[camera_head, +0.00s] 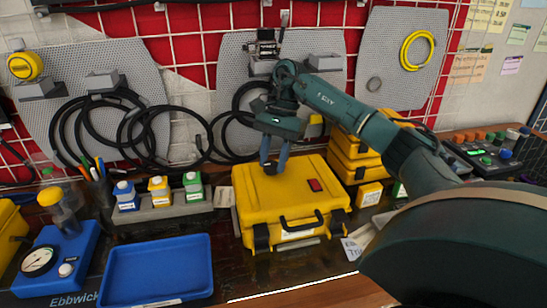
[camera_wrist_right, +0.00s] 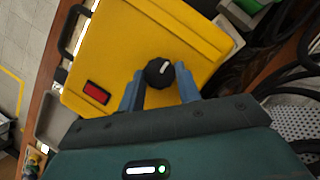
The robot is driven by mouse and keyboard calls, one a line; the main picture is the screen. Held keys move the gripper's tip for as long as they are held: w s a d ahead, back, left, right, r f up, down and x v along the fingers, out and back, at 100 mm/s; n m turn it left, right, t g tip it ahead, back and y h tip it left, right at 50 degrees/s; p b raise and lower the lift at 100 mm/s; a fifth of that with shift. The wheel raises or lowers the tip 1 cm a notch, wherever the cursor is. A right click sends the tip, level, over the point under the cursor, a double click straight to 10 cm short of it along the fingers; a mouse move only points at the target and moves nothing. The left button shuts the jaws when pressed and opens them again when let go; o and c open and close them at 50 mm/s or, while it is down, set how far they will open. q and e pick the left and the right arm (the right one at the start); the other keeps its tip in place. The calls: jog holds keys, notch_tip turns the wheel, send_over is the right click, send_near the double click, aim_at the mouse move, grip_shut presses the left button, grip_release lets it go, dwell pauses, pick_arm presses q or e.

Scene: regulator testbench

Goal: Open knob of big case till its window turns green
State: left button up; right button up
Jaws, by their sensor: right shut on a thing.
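The big yellow case (camera_head: 270,205) stands closed on the bench, its handle and latches facing me. Its small window (camera_head: 314,185) is red, and it is red in the right wrist view too (camera_wrist_right: 97,92). The black round knob (camera_wrist_right: 159,72) with a white pointer mark sits on the lid. My right gripper (camera_head: 273,166) reaches down onto the lid from above, with its blue fingers on either side of the knob, shut on it. My left gripper is not in view.
More yellow cases (camera_head: 354,155) are stacked just right of the big case. Left of it are a rack (camera_head: 162,211) of small bottles, a blue tray (camera_head: 160,272) and a blue gauge unit (camera_head: 60,258). Black cables (camera_head: 88,130) hang on the wall panel behind.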

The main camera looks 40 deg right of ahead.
jog(key=o, duration=1)
jog(key=shift+r, duration=0.1)
jog(key=p+v, duration=0.1)
jog(key=v, duration=0.6)
jog(key=shift+d+r, duration=0.1)
